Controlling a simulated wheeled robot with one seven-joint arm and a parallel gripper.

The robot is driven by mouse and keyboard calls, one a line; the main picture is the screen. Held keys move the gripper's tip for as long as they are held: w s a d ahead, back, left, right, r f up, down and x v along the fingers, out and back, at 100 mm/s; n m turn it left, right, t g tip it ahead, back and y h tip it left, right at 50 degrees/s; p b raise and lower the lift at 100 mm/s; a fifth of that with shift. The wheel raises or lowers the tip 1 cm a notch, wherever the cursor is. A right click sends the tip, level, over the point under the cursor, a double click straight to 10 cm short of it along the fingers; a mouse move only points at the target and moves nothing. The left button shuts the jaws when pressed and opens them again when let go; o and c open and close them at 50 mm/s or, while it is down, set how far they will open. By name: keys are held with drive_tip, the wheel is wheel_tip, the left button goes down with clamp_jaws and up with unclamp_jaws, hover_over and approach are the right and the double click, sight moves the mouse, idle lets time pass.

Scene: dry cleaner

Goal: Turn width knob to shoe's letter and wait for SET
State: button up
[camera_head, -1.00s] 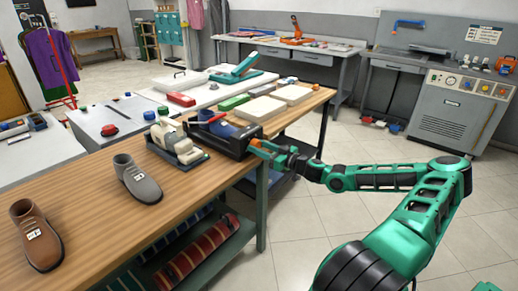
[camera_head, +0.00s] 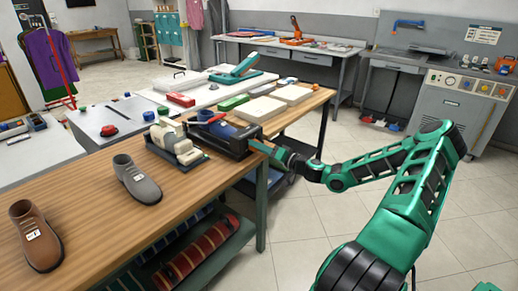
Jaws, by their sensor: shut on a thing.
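The dark shoe-stretching device (camera_head: 234,148) stands near the table's right edge, with a blue part (camera_head: 222,128) and a red lever (camera_head: 216,118) on top. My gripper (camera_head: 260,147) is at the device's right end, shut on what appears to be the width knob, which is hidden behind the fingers. The knob's letters and any SET sign are too small or hidden to read. A grey shoe (camera_head: 138,181) and a brown shoe (camera_head: 37,238) stand on the wooden table to the left. Each has a small white tag; its letter cannot be read.
Cream shoe-shaped blocks (camera_head: 178,141) sit in a dark tray left of the device. The wooden table (camera_head: 115,226) is clear in front. Red rolls (camera_head: 200,254) lie on the shelf below. Open tiled floor (camera_head: 300,235) lies right of the table.

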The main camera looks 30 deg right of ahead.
drive_tip(key=m, duration=2.9)
drive_tip(key=shift+w+d, duration=0.1)
drive_tip(key=shift+d, duration=0.2)
drive_tip(key=shift+m, duration=1.9)
drive_tip(key=o, duration=1)
drive_tip(key=shift+f, duration=0.1)
drive_tip(key=shift+o, duration=0.2)
drive_tip(key=shift+a, duration=0.1)
